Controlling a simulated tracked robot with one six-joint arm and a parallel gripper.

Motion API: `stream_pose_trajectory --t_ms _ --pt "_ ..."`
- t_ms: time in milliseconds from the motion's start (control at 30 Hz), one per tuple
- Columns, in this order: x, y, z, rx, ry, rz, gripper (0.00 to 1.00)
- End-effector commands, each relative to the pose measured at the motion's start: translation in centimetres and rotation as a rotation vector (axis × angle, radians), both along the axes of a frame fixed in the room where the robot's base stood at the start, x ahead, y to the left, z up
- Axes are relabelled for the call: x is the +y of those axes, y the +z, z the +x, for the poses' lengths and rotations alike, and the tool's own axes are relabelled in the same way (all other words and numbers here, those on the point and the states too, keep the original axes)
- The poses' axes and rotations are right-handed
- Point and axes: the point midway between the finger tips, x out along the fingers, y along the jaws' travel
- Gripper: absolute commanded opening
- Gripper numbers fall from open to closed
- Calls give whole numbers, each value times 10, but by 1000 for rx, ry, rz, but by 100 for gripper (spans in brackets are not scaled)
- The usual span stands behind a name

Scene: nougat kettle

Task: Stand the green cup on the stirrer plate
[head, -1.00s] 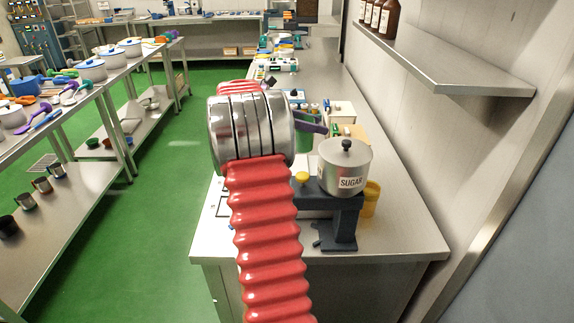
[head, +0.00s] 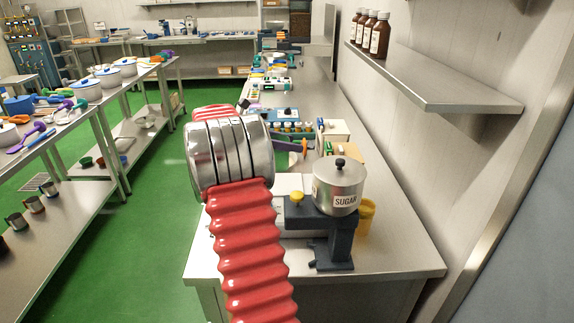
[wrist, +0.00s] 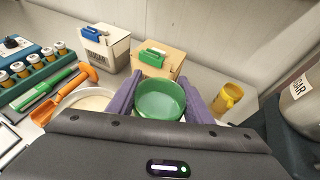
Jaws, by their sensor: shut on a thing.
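The green cup (wrist: 160,100) is between the two purple fingers of my gripper (wrist: 162,88) in the wrist view, with its open mouth toward the camera. The fingers are shut on its sides. A blue unit with a round knob (wrist: 13,44) stands at the upper left in the wrist view, and at the back of the near bench in the head view (head: 282,114). It may be the stirrer plate, but I cannot tell for sure.
A SUGAR pot (head: 339,187) sits on a dark stand (head: 333,240) at right, with a yellow cup (wrist: 228,98) beside it. A pale round bowl (wrist: 90,99), an orange scoop (wrist: 50,112), a rack of jars (wrist: 35,70) and two boxes (wrist: 104,48) crowd the bench. A wall shelf (head: 440,90) overhangs at right.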

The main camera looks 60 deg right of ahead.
Motion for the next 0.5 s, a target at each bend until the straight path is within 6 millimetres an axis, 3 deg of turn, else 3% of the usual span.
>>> stream_pose_trajectory --t_ms 100,500 --pt "0 -11 0 1 0 1 17" --pt "0 -17 0 1 0 0 17"
